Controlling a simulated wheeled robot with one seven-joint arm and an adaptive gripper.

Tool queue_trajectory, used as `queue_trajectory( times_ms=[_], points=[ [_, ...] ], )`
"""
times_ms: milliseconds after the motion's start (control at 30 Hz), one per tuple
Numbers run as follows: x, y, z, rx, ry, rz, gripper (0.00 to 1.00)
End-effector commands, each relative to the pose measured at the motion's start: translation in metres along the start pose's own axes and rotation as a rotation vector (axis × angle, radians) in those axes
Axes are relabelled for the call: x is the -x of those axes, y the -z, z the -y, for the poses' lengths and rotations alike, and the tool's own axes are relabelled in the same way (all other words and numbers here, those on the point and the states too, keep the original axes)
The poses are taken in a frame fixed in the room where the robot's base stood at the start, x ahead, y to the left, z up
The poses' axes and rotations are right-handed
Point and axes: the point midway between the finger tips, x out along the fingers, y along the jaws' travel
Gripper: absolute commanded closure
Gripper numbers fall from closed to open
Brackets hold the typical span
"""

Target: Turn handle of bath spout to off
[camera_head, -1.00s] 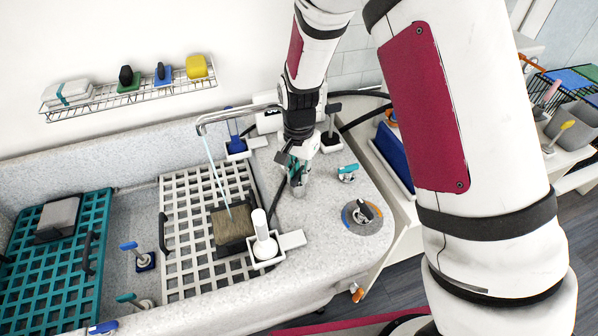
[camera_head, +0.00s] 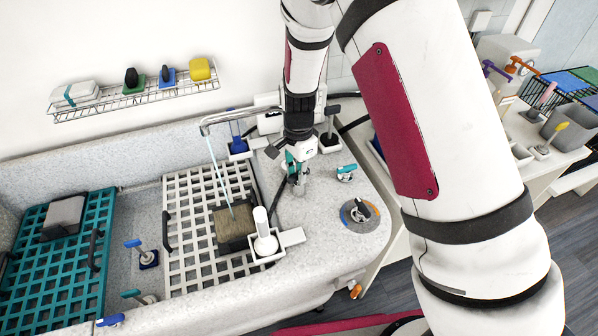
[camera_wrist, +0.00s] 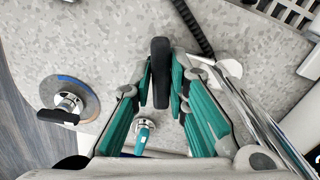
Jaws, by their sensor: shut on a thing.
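The bath spout (camera_head: 240,114) is a chrome pipe reaching left over the tub from behind my wrist. A pale blue water stream (camera_head: 215,170) falls from its end onto a brown block (camera_head: 233,224). In the wrist view, a black handle (camera_wrist: 160,72) stands between my fingertips, and chrome pipe (camera_wrist: 262,122) runs along the right. My gripper (camera_wrist: 161,85) is shut on this handle, one teal-lined finger on each side. In the head view, my gripper (camera_head: 298,184) points down at the counter beside the tub, and the handle is mostly hidden there.
A teal-handled valve (camera_head: 346,172) and a round dial with a black lever (camera_head: 359,211) stand to the right of my gripper. A white grate (camera_head: 188,208) and a teal grate (camera_head: 70,290) cover parts of the tub. A dark hose runs close beside my gripper.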

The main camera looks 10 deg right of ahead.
Motion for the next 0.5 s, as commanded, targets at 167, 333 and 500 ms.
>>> queue_trajectory(
  times_ms=[167,333,500],
  points=[
    [0.0006,-0.0033,0.0021,0.003,0.003,0.004,1.00],
    [0.0009,-0.0042,0.0014,-0.058,0.003,0.003,1.00],
    [0.0011,-0.0043,0.0012,-0.205,0.002,0.003,1.00]
  ],
)
